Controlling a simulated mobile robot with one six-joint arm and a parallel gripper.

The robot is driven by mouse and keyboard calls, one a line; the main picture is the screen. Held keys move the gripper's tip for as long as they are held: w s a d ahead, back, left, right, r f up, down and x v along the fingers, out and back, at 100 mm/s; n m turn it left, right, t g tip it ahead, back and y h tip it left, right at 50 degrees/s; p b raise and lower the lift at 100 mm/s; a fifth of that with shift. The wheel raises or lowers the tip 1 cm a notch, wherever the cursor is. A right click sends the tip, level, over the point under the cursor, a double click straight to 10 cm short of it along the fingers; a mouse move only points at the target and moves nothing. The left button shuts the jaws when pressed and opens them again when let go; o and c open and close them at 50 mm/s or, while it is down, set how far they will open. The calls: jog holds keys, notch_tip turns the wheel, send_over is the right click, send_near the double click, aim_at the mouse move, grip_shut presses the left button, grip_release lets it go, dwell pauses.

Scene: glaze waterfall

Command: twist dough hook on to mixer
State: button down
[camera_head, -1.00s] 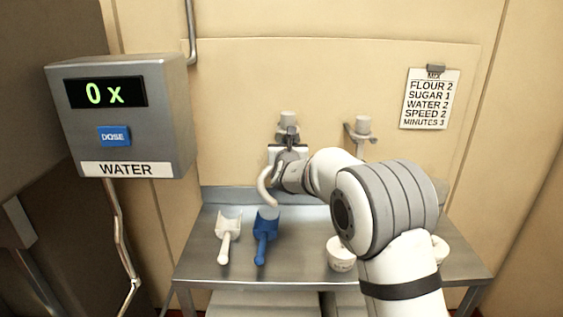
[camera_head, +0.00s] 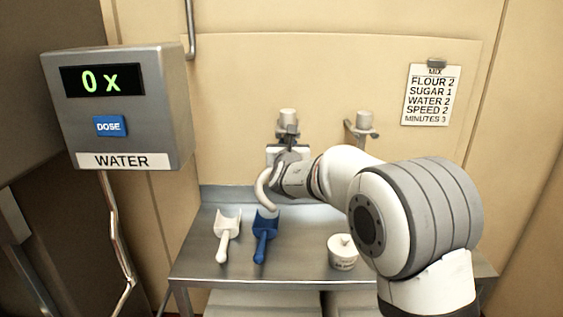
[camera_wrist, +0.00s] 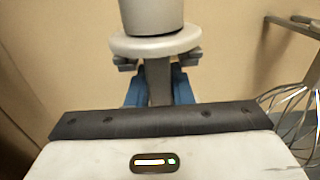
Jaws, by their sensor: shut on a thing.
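The dough hook (camera_head: 263,190) is a cream curved hook below a pale cylindrical hub with a round collar. It hangs upright at the back wall, above the steel table. In the wrist view, its collar (camera_wrist: 155,44) is above my gripper and its grey shank passes down between the blue finger pads. My gripper (camera_wrist: 158,88) is shut on this shank. Small dark prongs, apparently of a wall holder, show under the collar on both sides. In the head view my gripper (camera_head: 290,158) is partly hidden by my wrist. I cannot make out a mixer.
A second hub (camera_head: 364,120) hangs on the wall to the right; whisk wires (camera_wrist: 295,105) show there in the wrist view. A water dispenser (camera_head: 118,110) is at left.

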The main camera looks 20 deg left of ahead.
jog(key=b+v, duration=0.5)
jog(key=v, duration=0.6)
jog(key=shift+s+r, duration=0.2)
jog(key=shift+r, duration=0.1)
dwell(0.8)
dwell(0.4)
